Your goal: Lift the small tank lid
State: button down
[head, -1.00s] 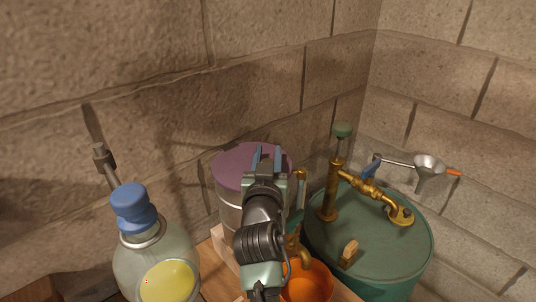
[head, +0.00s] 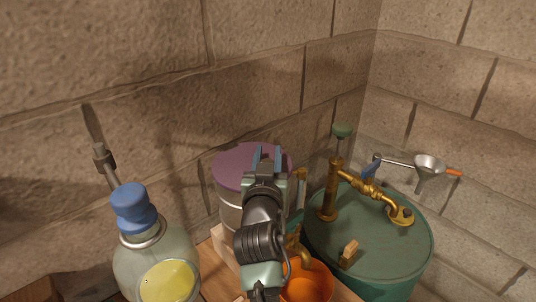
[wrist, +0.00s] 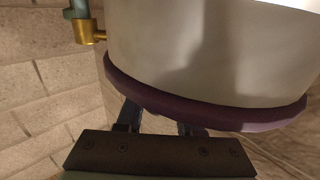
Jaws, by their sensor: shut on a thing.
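The small tank (head: 227,205) is a pale metal cylinder behind my arm, left of the big green tank. Its purple lid (head: 233,167) lies on its top, and I see no gap between them. My gripper (head: 267,155) is over the right part of the lid, shut on it. In the wrist view the lid's purple rim (wrist: 205,113) runs across the pale tank wall (wrist: 215,60), with both fingers (wrist: 160,122) at the rim. The exact contact of the fingertips is hidden behind the rim.
A green tank (head: 385,245) with brass pipes (head: 362,187) and a valve stands at right. A funnel (head: 428,165) sits behind it. An orange bucket (head: 306,285) is below my arm. A glass bottle with a blue cap (head: 133,207) stands at left. Stone walls (head: 270,60) close off the back.

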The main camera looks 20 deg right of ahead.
aim_at(252, 154)
jog(key=shift+r, duration=0.1)
jog(key=r+p, duration=0.1)
jog(key=p, duration=0.2)
jog(key=shift+w+r+n+g, duration=0.15)
jog(key=shift+r+n+g, duration=0.15)
jog(key=p, duration=0.1)
jog(key=r+g+p, duration=0.1)
jog(key=p, duration=0.1)
jog(key=shift+w+a+r+n+y, duration=0.15)
jog(key=shift+w+r+n+y, duration=0.15)
jog(key=shift+n, duration=0.1)
jog(key=w+r+n+g+p, duration=0.1)
jog(key=p, duration=0.2)
jog(key=w+a+r+n+g+p, duration=0.1)
jog(key=r+g+p, duration=0.1)
jog(key=p, duration=0.2)
jog(key=shift+w+r, duration=0.25)
jog(key=shift+r, duration=0.05)
jog(key=shift+w+a+r+n+g+p, duration=0.2)
jog(key=shift+w+r+n+g+p, duration=0.15)
jog(key=shift+w+g+p, duration=0.2)
jog(key=shift+w+a+r+n+g+p, duration=0.2)
jog(key=shift+w+n+g+p, duration=0.25)
jog(key=shift+w, duration=0.2)
jog(key=shift+w+a+r+n+g+p, duration=0.2)
jog(key=shift+w+r+n+g+p, duration=0.1)
jog(key=shift+w+n+g+p, duration=0.25)
jog(key=shift+w, duration=0.1)
